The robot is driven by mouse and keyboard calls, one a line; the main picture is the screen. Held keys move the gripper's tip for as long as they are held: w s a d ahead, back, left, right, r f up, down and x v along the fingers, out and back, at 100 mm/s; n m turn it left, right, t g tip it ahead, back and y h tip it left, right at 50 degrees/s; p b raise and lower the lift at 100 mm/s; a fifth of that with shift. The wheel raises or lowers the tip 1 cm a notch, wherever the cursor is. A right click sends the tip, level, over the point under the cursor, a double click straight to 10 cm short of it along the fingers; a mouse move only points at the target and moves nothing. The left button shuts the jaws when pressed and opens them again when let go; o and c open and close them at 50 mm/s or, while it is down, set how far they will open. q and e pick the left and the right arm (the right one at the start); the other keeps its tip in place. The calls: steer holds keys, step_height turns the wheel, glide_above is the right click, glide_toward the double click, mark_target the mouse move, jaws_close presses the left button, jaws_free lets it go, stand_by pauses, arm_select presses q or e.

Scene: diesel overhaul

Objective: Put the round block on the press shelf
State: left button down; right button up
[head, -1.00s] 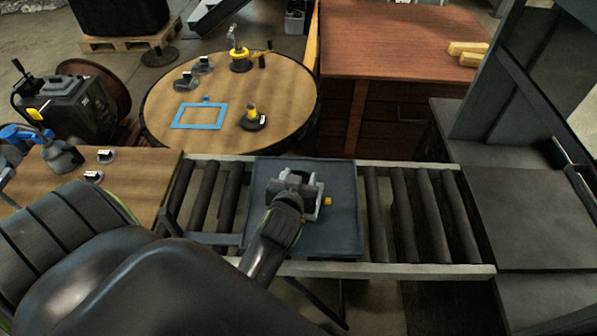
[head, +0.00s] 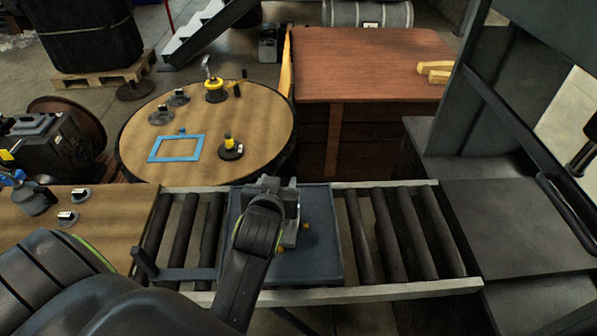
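My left arm reaches in from the lower left. Its gripper (head: 287,200) is over the dark blue-grey tray (head: 318,262) on the roller conveyor. Its wrist hides most of what is under it. A grey blocky part with small brass-coloured bits (head: 306,227) shows at the fingers; I cannot tell whether it is held or whether the fingers are shut. I cannot make out a round block for certain. A flat dark surface (head: 515,222), perhaps the press shelf, lies at the right beyond the rollers. My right gripper is not in view.
A round wooden table (head: 255,130) behind holds a blue frame (head: 177,148), a black-and-yellow tool (head: 231,149) and other small parts. A red-brown cabinet (head: 370,65) stands behind the conveyor. Dark upright panels rise at the right. The rollers (head: 405,235) right of the tray are clear.

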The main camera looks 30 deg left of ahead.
arm_select(q)
steer(key=shift+w+r, duration=0.1)
steer(key=shift+r, duration=0.6)
steer(key=w+d+r+m+h+b, duration=0.1)
steer(key=w+d+r+m+h, duration=0.1)
steer(key=d+r, duration=0.2)
steer(key=w+d+r+m+t+h+b, duration=0.1)
steer(key=w+d+r+m+h+b, duration=0.1)
steer(key=d+r, duration=0.3)
step_height(320, 180, up, 4)
steer(key=shift+w+r+m+h, duration=0.2)
steer(key=shift+w+m+h, duration=0.1)
steer(key=shift+h, duration=0.3)
